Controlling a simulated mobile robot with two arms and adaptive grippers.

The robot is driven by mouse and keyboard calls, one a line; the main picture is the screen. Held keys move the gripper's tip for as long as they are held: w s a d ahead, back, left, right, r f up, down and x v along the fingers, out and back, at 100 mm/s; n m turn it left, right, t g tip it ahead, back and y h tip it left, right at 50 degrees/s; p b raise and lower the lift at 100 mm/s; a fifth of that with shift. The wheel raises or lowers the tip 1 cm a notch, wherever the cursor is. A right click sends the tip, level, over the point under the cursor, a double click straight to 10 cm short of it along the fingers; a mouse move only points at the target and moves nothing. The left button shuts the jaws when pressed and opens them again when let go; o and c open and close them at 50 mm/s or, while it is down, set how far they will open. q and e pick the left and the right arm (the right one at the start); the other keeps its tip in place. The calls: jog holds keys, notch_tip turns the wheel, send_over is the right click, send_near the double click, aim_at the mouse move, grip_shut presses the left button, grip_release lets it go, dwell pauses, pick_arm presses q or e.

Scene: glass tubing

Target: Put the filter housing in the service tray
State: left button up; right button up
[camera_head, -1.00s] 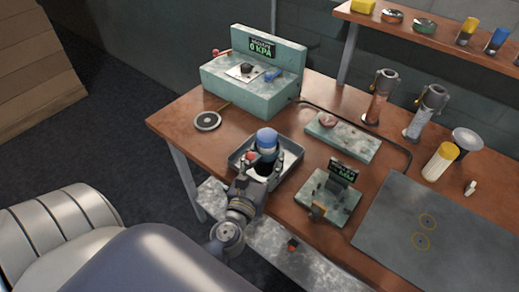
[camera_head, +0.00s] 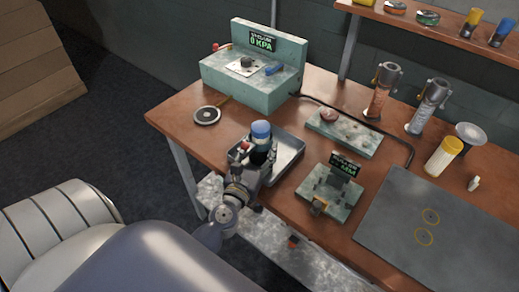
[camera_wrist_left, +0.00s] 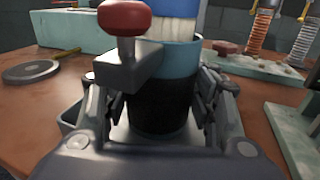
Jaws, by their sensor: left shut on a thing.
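The filter housing appears to be the upright cylinder with a blue top (camera_head: 261,131). In the left wrist view its black body (camera_wrist_left: 160,105) has a teal band above it. A grey block with a red knob (camera_wrist_left: 125,18) sits on its near left side; I cannot tell if it is joined to the housing. My left gripper (camera_head: 258,161) is shut around the body, with a finger on each side. The service tray appears to be the grey metal tray (camera_head: 291,158); the housing is over its left part. My right gripper is out of view.
A teal gauge unit (camera_head: 243,88) stands behind left, with a round dark disc (camera_head: 206,115) before it. A small teal stand with a display (camera_head: 327,195) is right of the tray. Tubes (camera_head: 381,91) stand farther back.

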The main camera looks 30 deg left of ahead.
pick_arm(q)
jog(key=o, duration=1.2)
jog(key=shift+f, duration=0.15)
jog(key=shift+c, duration=0.2)
jog(key=shift+r, duration=0.25)
jog(key=b+v, duration=0.5)
jog(key=v, duration=0.7)
jog(key=shift+f, duration=0.15)
